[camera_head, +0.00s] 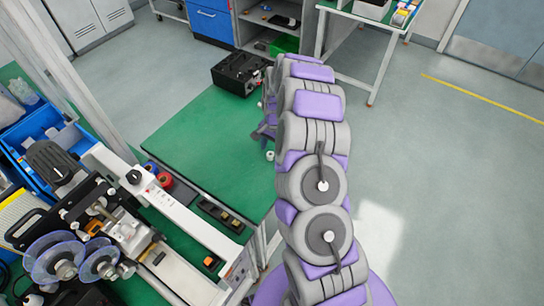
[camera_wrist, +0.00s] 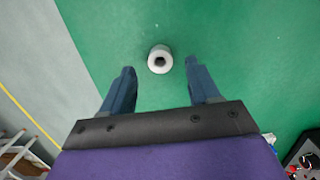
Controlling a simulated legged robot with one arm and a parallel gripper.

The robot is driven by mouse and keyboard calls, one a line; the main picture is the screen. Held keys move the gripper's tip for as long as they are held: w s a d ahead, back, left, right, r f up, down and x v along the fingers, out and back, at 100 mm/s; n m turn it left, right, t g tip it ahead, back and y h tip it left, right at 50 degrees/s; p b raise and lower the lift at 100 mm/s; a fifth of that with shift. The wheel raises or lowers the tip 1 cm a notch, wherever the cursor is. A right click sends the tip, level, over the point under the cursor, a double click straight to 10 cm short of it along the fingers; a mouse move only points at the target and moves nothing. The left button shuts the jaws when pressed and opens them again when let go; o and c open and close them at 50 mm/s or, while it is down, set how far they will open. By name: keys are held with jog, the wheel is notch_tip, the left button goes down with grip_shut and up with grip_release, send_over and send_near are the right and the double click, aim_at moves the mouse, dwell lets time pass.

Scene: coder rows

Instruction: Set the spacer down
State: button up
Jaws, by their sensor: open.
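The spacer (camera_wrist: 160,59), a small pale ring with a dark hole, stands on the green mat (camera_wrist: 230,30) in the wrist view. It also shows in the head view (camera_head: 270,155) near the right edge of the green bench top (camera_head: 195,130). My gripper (camera_wrist: 160,68) is open, with one dark blue finger on each side of the spacer and a visible gap to both. The spacer lies at about the level of the fingertips in the picture. In the head view my gripper (camera_head: 264,132) is partly hidden by my arm.
A black case (camera_head: 238,75) stands at the far end of the bench. A machine with reels (camera_head: 75,255), red and blue rolls (camera_head: 160,178) and a blue bin (camera_head: 45,125) fill the left side. The bench's middle is clear.

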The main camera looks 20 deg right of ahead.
aim_at(270, 156)
jog(key=shift+s+a+f, duration=0.1)
jog(key=shift+a+f, duration=0.3)
jog(key=shift+f, duration=0.2)
jog(key=shift+a+f, duration=0.35)
jog(key=shift+f, duration=0.2)
jog(key=shift+d, duration=0.35)
jog(key=shift+c, duration=0.2)
jog(key=shift+d, duration=0.5)
jog(key=c, duration=0.5)
jog(key=shift+a, duration=0.6)
jog(key=c, duration=0.4)
jog(key=shift+a, duration=0.1)
grip_shut()
